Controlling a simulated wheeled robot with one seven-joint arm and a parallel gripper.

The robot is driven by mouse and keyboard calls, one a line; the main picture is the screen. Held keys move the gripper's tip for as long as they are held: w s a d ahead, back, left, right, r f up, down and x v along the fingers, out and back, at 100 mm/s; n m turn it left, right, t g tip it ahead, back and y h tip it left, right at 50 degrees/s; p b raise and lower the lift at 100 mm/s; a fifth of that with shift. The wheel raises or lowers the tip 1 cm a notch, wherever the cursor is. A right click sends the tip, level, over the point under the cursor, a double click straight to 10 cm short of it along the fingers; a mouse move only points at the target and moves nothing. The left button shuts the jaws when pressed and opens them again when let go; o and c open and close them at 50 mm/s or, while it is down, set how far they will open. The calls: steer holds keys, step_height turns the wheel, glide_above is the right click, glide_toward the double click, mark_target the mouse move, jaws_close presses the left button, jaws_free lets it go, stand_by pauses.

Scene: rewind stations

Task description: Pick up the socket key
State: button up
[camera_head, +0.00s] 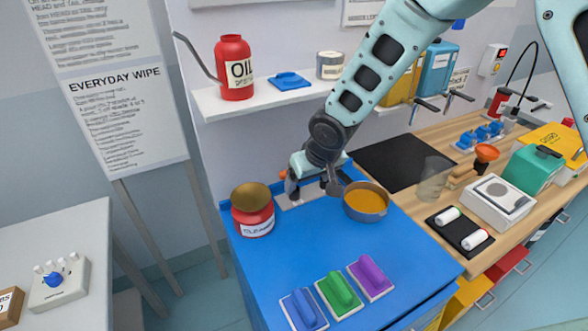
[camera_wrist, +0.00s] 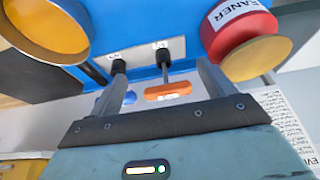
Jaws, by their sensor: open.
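My gripper (camera_head: 312,188) is open at the back edge of the blue bench top (camera_head: 270,275). In the wrist view its fingers (camera_wrist: 165,82) stand apart, with nothing clamped between them. Between the fingers hangs a tool with an orange handle (camera_wrist: 168,91) and a dark shaft, held in a black holder. Left of it a blue-ended tool (camera_wrist: 130,97) sits in a second black holder, partly behind the left finger. Each holder has a small white label that I cannot read clearly, so which tool is the socket key is not certain. In the head view a bit of orange (camera_head: 283,174) shows beside the gripper.
A red cleaner tin (camera_head: 252,215) stands close left of my gripper, and a pan of orange liquid (camera_head: 365,203) close right. Blue, green and purple pads (camera_head: 338,293) lie at the front. A shelf (camera_head: 265,100) with an oil can is above.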

steer(key=w+p, duration=0.1)
steer(key=w, duration=0.1)
steer(key=w+a, duration=0.1)
steer(key=w, duration=0.1)
steer(key=w+a+p, duration=0.1)
steer(key=w, duration=0.1)
steer(key=shift+a+r+p, duration=0.1)
steer(key=shift+a+p, duration=0.15)
steer(key=shift+p, duration=0.1)
steer(key=shift+w+f, duration=0.15)
steer(key=shift+f, duration=0.5)
steer(key=shift+c, duration=0.3)
steer(key=c, duration=0.7)
